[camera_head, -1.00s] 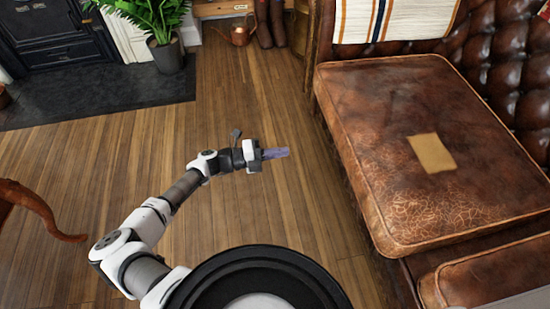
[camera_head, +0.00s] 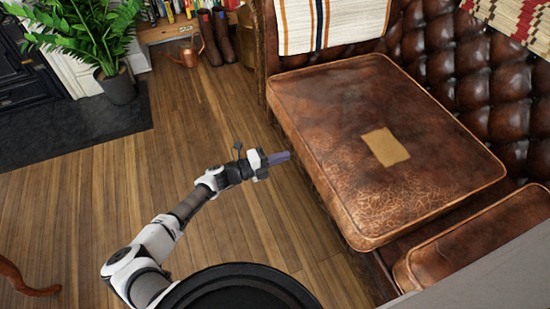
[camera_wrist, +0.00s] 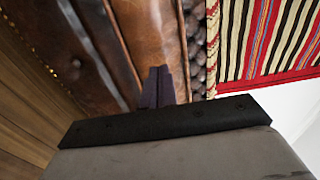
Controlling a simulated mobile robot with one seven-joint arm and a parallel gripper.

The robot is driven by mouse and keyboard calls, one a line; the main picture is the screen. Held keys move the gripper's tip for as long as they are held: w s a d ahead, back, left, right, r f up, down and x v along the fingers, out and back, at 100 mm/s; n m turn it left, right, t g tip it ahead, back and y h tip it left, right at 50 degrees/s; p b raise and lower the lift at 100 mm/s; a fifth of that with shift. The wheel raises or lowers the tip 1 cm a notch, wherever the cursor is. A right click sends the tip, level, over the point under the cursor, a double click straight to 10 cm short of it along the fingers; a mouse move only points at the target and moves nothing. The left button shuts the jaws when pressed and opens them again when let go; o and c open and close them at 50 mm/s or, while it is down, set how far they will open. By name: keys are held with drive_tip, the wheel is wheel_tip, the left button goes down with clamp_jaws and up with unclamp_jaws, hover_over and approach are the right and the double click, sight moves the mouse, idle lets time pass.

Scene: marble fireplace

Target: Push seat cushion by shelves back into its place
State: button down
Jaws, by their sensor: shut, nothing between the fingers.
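The worn brown leather seat cushion (camera_head: 330,110), with a tan patch on top, lies on the tufted leather sofa (camera_head: 475,85). It sits at the shelf end and appears askew, overhanging the front edge toward the floor. My gripper (camera_head: 278,157) is shut and empty, beside the cushion's front side at the left. I cannot tell whether the fingertips touch it. In the wrist view the dark fingers (camera_wrist: 158,85) point along brown leather, probably the cushion (camera_wrist: 150,35).
A second cushion (camera_head: 480,240) lies nearer on the sofa. A striped throw (camera_head: 325,20) hangs over the sofa arm. A potted plant (camera_head: 115,85), a copper watering can (camera_head: 186,55) and boots (camera_head: 215,35) stand at the back. A curved wooden leg (camera_head: 25,280) is at lower left. Wooden floor between is clear.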

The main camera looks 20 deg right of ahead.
sight(300, 152)
drive_tip(key=shift+d, duration=0.15)
idle(0.4)
drive_tip(key=shift+d+b, duration=0.85)
drive_tip(key=shift+d, duration=2.05)
drive_tip(key=shift+a, duration=1.95)
drive_tip(key=shift+a, duration=0.1)
drive_tip(key=shift+a, duration=0.35)
drive_tip(key=a+b, duration=0.2)
drive_tip(key=a, duration=1.1)
drive_tip(key=shift+s, duration=0.2)
